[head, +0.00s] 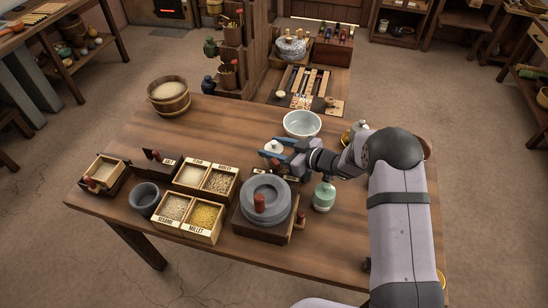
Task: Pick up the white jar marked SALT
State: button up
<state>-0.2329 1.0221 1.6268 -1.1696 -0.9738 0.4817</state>
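A small white jar top with a dark knob (274,146) shows at my gripper, near the middle of the table. I cannot read any SALT marking on it. My gripper (272,150) reaches in from the right, with one blue-grey finger on the near side of the white jar and one on the far side. The jar's lower part is hidden by the near finger. I cannot tell whether the fingers touch the jar, or whether it stands on the table or is lifted.
A grey stone quern (265,190), a pale green jar (324,196) and a white bowl (302,123) stand close around my gripper. Grain boxes (202,225) and a dark bowl (145,196) are at left; a wooden tub (169,97) is behind. The back-left tabletop (225,125) is clear.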

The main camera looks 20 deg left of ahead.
jog(key=c, duration=1)
jog(key=shift+r, duration=0.1)
grip_shut()
jog(key=shift+r, duration=0.1)
